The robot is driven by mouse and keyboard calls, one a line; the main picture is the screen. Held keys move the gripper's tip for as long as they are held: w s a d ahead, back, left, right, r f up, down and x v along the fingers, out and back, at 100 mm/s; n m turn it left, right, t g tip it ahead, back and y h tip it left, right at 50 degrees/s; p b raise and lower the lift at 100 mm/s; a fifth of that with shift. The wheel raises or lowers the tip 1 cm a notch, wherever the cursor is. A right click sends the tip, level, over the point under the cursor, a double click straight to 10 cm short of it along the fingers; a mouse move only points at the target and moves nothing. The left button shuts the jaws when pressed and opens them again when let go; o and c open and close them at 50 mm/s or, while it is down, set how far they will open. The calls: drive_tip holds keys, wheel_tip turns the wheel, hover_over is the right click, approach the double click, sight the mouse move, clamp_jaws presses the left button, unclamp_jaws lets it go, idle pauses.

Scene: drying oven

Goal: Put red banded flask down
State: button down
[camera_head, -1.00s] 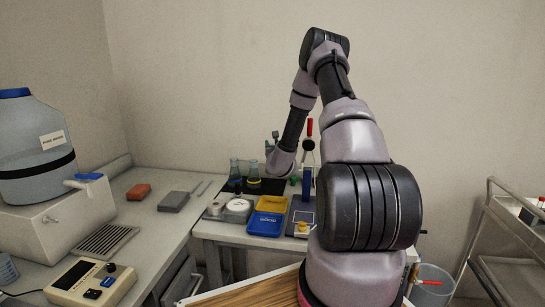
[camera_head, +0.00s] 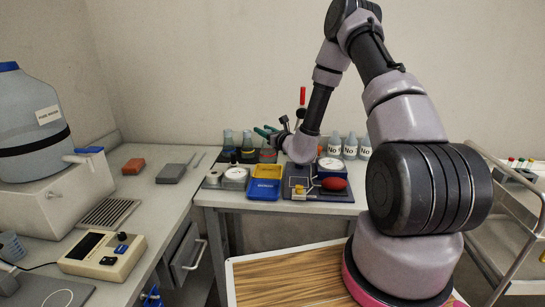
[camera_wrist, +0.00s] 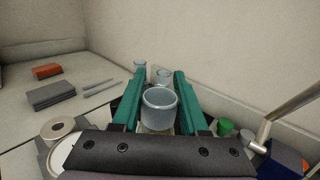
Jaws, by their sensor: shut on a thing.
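My gripper (camera_head: 266,131) has green fingers and is shut on a glass flask (camera_head: 267,155) at the back of the bench. A reddish band shows low on this flask in the head view, small and partly dark. In the wrist view its round open mouth (camera_wrist: 159,97) sits between the two fingers of my gripper (camera_wrist: 159,76). The flask looks upright, at about the height of the two flasks to its left (camera_head: 228,143) (camera_head: 247,147). I cannot tell whether its base touches the dark mat.
In front are a yellow tray (camera_head: 267,171), a blue tray (camera_head: 263,189) and a round white-topped device (camera_head: 235,174). A red bulb (camera_head: 334,183) lies to the right, with several labelled bottles (camera_head: 350,147) behind. The left bench has bare surface near the grey block (camera_head: 171,173).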

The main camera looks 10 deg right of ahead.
sight(264, 144)
drive_tip(key=shift+f, duration=3.1)
drive_tip(key=shift+c, duration=2.2)
unclamp_jaws()
drive_tip(key=shift+f, duration=0.15)
